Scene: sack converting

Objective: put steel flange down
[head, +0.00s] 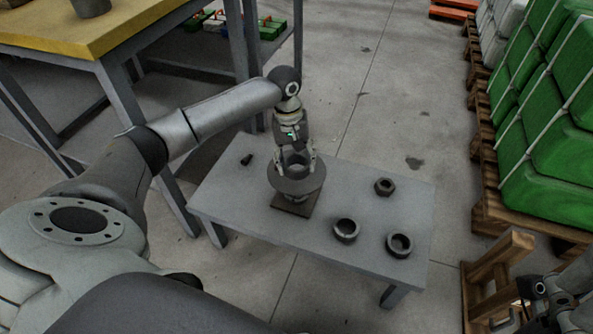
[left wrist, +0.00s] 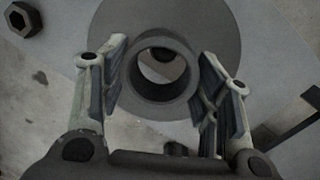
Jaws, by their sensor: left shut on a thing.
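The steel flange (head: 312,182) is a dark grey disc with a raised round hub, above the small table. My left gripper (head: 295,163) points down and is shut on the hub, one finger on each side. In the left wrist view the flange disc (left wrist: 226,28) spreads beyond the fingers (left wrist: 160,88), and the hub's open bore shows between them. A dark square plate (head: 291,208) lies under the flange. The flange hides part of it, and I cannot tell whether they touch. Parts of my right arm show at the lower right; its fingers are not clear.
On the grey table (head: 245,210) are a hex nut (head: 385,187), two dark rings (head: 346,230) (head: 399,245) and a small dark part (head: 247,160). A yellow-topped bench (head: 110,35) stands at left. Green sacks (head: 545,150) on pallets and a wooden frame (head: 490,280) stand at right.

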